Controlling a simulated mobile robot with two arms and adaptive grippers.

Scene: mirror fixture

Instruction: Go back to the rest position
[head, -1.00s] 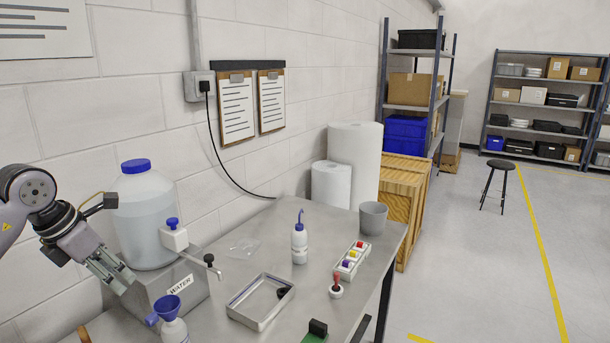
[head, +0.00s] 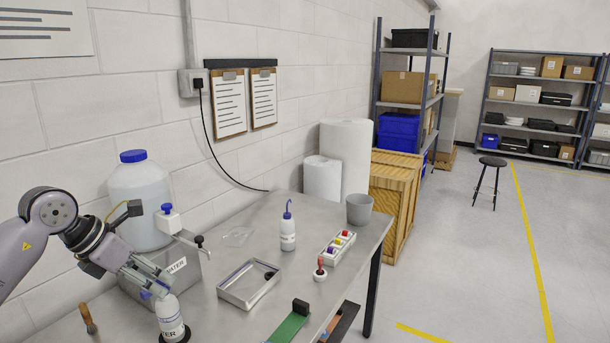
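My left gripper (head: 152,278) reaches in from the left, over the front of the metal bench (head: 215,322). Its fingers point down and right, in front of the grey stand labelled WATER (head: 190,276). I cannot tell whether the fingers touch the bottle or are parted. My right gripper is out of view.
A large water jug (head: 140,205) with a tap stands behind my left gripper. A metal tray (head: 248,284), wash bottle (head: 287,230), button box (head: 338,246), red-handled stamp (head: 320,270) and grey cup (head: 359,208) stand on the bench.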

